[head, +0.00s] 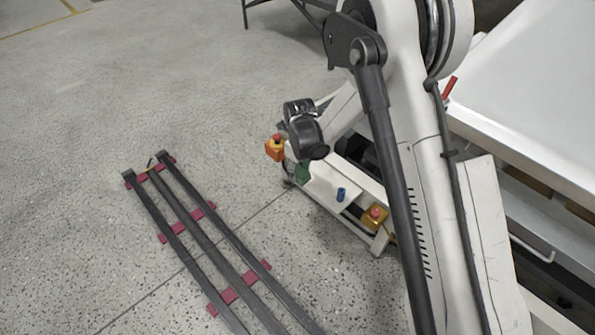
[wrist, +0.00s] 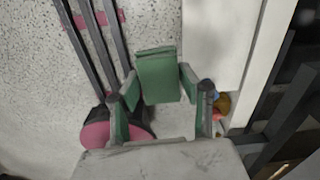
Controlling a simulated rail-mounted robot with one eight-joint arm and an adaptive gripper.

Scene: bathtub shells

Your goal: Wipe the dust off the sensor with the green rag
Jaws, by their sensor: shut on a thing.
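In the wrist view, my gripper (wrist: 158,82) is shut on the green rag (wrist: 160,78), a flat, upright green piece between the fingertips. The inner faces of the fingers are green too. A small green patch (head: 302,173) shows in the head view below a dark rounded joint; I cannot tell if it is the rag. I cannot make out the sensor or any dust on it in either view.
Dark rails (head: 185,220) on dark red crosspieces lie on the speckled floor. A large white surface (head: 530,90) stands at right. The floor at left is clear.

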